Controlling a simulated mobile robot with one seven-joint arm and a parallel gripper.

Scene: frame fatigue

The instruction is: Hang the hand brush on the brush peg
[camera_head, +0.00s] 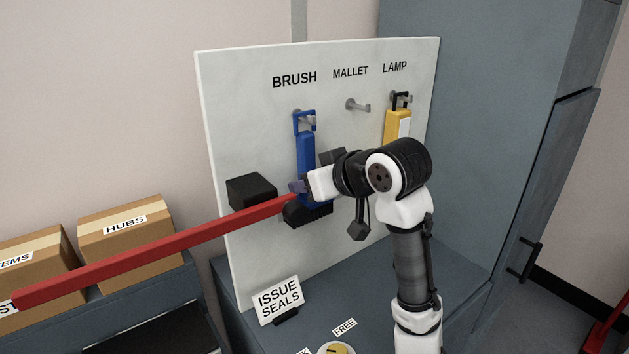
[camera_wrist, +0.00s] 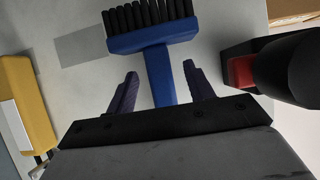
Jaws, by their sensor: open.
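The blue hand brush (camera_head: 306,155) is upright against the white board, bristles down, with its top loop around the brush peg (camera_head: 309,121) under the word BRUSH. My gripper (camera_head: 298,187) is at the lower handle, just above the brush head. In the wrist view my gripper (camera_wrist: 160,72) is open, one dark purple finger on each side of the brush handle (camera_wrist: 160,78), with gaps visible. The brush head and its black bristles (camera_wrist: 150,14) lie beyond the fingertips. The loop and peg are outside the wrist view.
A red bar (camera_head: 150,252) crosses from the left towards the brush, close to my gripper. A black block (camera_head: 251,190) juts from the board. The mallet peg (camera_head: 358,105) is empty. A yellow lamp (camera_head: 397,126) hangs at right. Boxes (camera_head: 125,235) stand at left.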

